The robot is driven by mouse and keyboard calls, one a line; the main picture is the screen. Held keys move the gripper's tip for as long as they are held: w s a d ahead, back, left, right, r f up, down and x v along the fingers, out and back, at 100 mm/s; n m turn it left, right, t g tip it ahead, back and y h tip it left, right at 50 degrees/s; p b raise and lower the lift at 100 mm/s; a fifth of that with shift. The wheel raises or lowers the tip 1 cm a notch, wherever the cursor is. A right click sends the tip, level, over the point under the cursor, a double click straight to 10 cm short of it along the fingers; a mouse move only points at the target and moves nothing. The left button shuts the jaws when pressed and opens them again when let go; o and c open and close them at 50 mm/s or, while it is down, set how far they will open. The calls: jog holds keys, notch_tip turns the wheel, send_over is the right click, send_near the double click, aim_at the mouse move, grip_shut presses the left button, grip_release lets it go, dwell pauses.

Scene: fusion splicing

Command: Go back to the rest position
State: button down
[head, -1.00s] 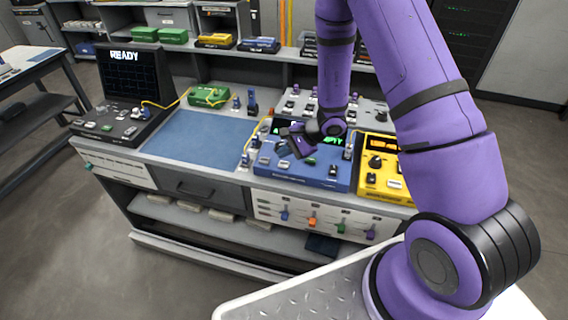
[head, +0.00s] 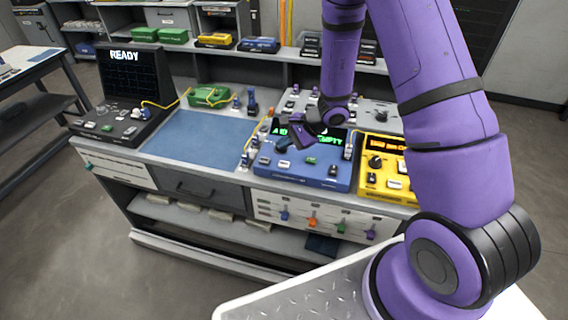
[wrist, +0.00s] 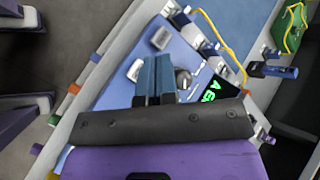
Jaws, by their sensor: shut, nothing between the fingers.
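My purple arm reaches over the bench, and my gripper (head: 282,147) hangs above the blue splicer box (head: 293,176). The gripper is shut and holds nothing. In the wrist view its two blue fingers (wrist: 155,78) lie side by side above the blue box (wrist: 122,82). The box's screen shows green lettering that includes "EMPTY", partly hidden by the gripper. I see no contact between the gripper and the box.
A yellow box (head: 383,182) stands right of the blue one. A blue mat (head: 205,137) lies clear to the left. A black unit (head: 128,75) reads "READY". A green box (head: 208,96) with a yellow cable sits behind the mat. Shelves (head: 285,58) rise at the back.

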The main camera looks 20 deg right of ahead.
jog(key=s+a+r+n+g, duration=0.1)
jog(key=s+r+n, duration=0.35)
jog(key=r, duration=0.65)
jog(key=s+a+r+n+g, duration=0.1)
jog(key=s+r+n, duration=0.3)
jog(key=r, duration=0.8)
jog(key=s+d+r+n+t+h, duration=0.1)
jog(key=s+d+r+h, duration=0.3)
jog(key=s, duration=0.6)
jog(key=s+d+r+n+t+h, duration=0.2)
jog(key=s+d+r+n+h, duration=0.2)
jog(key=s+r, duration=0.5)
jog(key=shift+s+d+r, duration=0.3)
jog(key=shift+s+d, duration=0.15)
jog(key=shift+s, duration=0.15)
